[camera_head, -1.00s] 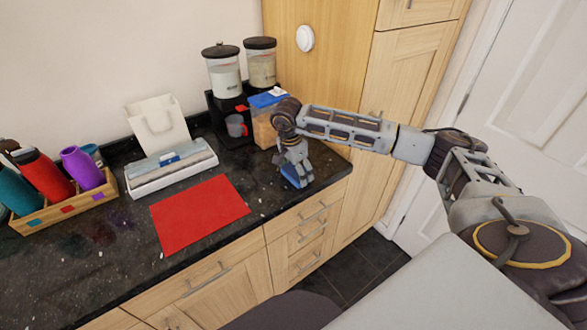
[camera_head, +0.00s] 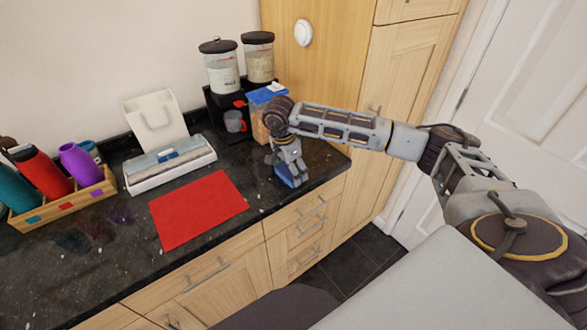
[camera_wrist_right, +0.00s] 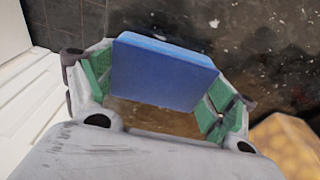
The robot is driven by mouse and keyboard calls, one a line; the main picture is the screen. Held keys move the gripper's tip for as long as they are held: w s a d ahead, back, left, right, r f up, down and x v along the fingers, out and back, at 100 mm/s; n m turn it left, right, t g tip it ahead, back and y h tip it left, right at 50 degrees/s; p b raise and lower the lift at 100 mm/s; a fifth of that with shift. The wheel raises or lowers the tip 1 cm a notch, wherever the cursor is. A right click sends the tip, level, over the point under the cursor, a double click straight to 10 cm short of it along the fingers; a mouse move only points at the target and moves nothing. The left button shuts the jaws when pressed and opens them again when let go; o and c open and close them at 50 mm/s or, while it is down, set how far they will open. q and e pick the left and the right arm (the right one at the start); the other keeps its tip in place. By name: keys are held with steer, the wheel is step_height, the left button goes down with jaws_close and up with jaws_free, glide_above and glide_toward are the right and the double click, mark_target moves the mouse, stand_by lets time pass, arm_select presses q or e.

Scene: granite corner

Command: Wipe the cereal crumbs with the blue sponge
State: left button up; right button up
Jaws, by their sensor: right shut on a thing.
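My right gripper (camera_head: 287,163) is shut on the blue sponge (camera_head: 291,180). It points down at the dark worktop near its front right edge. In the right wrist view the sponge (camera_wrist_right: 163,72) sits between the green-padded fingers of the gripper (camera_wrist_right: 158,90). I cannot tell if the sponge touches the worktop. Small pale specks that look like crumbs (camera_wrist_right: 214,23) lie on the dark surface beyond the sponge; a few also show between the red mat and the gripper in the head view. My left gripper is not in view.
The red mat (camera_head: 198,210) lies left of the gripper. Cereal dispensers (camera_head: 220,70) and a blue-lidded container (camera_head: 260,122) stand close behind it. A white tray (camera_head: 172,172) and a wooden bottle rack (camera_head: 65,205) are farther left. The worktop's front edge is near.

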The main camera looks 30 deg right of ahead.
mark_target(283, 163)
stand_by(0.4)
steer(key=shift+w+a+b, duration=0.15)
steer(key=shift+w+b, duration=0.3)
steer(key=shift+w, duration=0.6)
steer(key=shift+w+f+b, duration=0.1)
steer(key=shift+w+b, duration=0.2)
steer(key=shift+w, duration=0.6)
steer(key=shift+w+a+b, duration=0.15)
steer(key=shift+w+b, duration=0.2)
steer(key=shift+w, duration=1.7)
steer(key=shift+w, duration=0.1)
